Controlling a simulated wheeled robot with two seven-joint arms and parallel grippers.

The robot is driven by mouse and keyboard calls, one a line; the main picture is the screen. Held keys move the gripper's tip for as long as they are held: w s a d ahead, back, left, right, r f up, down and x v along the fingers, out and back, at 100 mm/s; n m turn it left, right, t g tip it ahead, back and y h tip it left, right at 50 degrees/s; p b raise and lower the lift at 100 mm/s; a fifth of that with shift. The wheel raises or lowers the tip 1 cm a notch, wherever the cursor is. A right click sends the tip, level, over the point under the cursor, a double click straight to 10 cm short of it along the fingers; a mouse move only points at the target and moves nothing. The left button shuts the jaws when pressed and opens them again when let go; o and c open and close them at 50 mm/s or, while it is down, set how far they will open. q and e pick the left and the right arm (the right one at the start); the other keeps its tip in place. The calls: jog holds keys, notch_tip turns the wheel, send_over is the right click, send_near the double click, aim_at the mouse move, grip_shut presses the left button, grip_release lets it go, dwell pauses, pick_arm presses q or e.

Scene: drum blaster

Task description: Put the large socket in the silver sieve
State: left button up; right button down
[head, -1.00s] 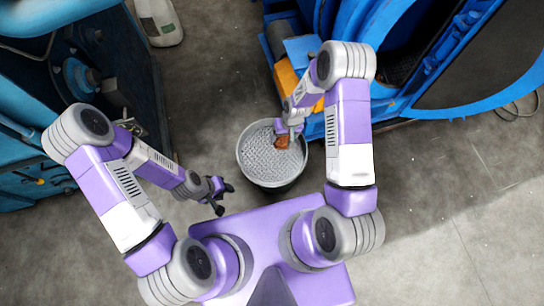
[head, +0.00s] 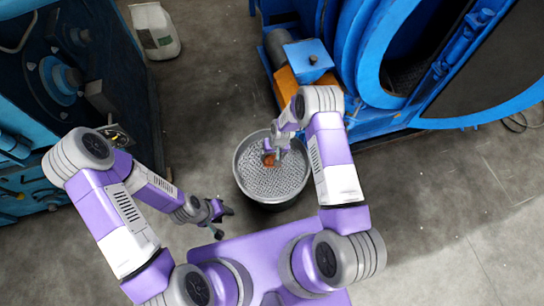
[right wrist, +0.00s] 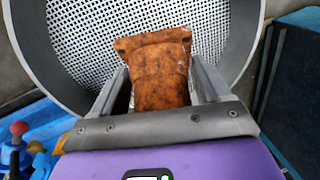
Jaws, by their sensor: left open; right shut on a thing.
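The large socket is a rusty orange-brown piece (right wrist: 160,75), held between the two fingers of my right gripper (right wrist: 158,90) in the right wrist view. In the head view the socket (head: 269,160) shows small under my right gripper (head: 275,150). The silver sieve (head: 290,186) is a round pan with a perforated floor and a raised rim; its grey wall (right wrist: 50,60) also shows in the right wrist view. The socket is over the sieve's floor; I cannot tell whether it touches it. My left gripper (head: 222,212) is open and empty, left of the sieve.
Blue machinery (head: 440,70) stands at the right, with an orange part (head: 290,88) behind the sieve. A dark blue machine (head: 70,90) stands at the left. A white container (head: 155,30) is on the floor at the back.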

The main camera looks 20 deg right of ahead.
aim_at(272, 161)
notch_tip(272, 161, down, 6)
jog(key=shift+r+b, duration=0.15)
jog(key=shift+b, duration=0.85)
jog(key=shift+w+r, duration=0.1)
grip_release()
jog(key=r+p, duration=0.1)
jog(key=r, duration=0.2)
jog(key=d+r+p, duration=0.1)
jog(key=r, duration=0.3)
jog(key=d+r+p, duration=0.1)
jog(key=r+p, duration=0.1)
jog(key=r, duration=0.2)
jog(key=shift+s+d+r, duration=0.1)
jog(key=shift+s+r, duration=0.1)
jog(key=shift+s, duration=0.05)
jog(key=s+a+r+y, duration=0.1)
jog(key=s+a+r, duration=0.1)
jog(key=s, duration=0.8)
jog(key=s+a+r+m+y, duration=0.1)
jog(key=s+a, duration=0.3)
jog(key=s, duration=0.6)
jog(key=shift+s+r, duration=0.4)
jog(key=shift+r, duration=0.15)
